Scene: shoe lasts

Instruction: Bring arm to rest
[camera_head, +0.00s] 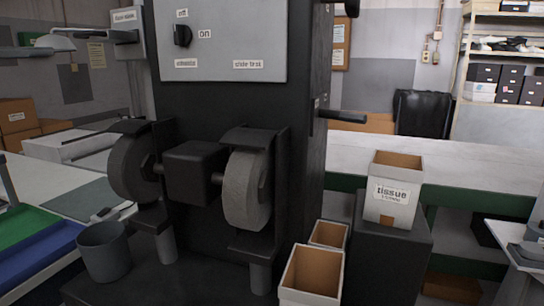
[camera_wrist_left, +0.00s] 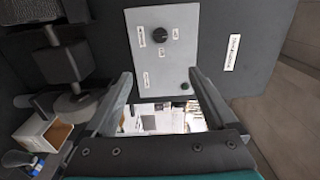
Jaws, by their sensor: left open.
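My left gripper (camera_wrist_left: 160,73) shows in the left wrist view with its two grey fingers spread apart and nothing between them. Beyond the fingers is the grey control panel (camera_wrist_left: 165,45) with a black knob, apart from them as far as I can tell. The same panel (camera_head: 225,40) shows in the head view on a tall dark machine. Neither gripper shows in the head view, and my right gripper is in no view.
Two grinding wheels (camera_head: 248,190) stand below the panel. A grey cup (camera_head: 104,252) is at the lower left. A tissue box (camera_head: 393,205) stands on a dark block, with open cartons (camera_head: 312,272) in front. A long white bench (camera_head: 460,165) runs behind at the right.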

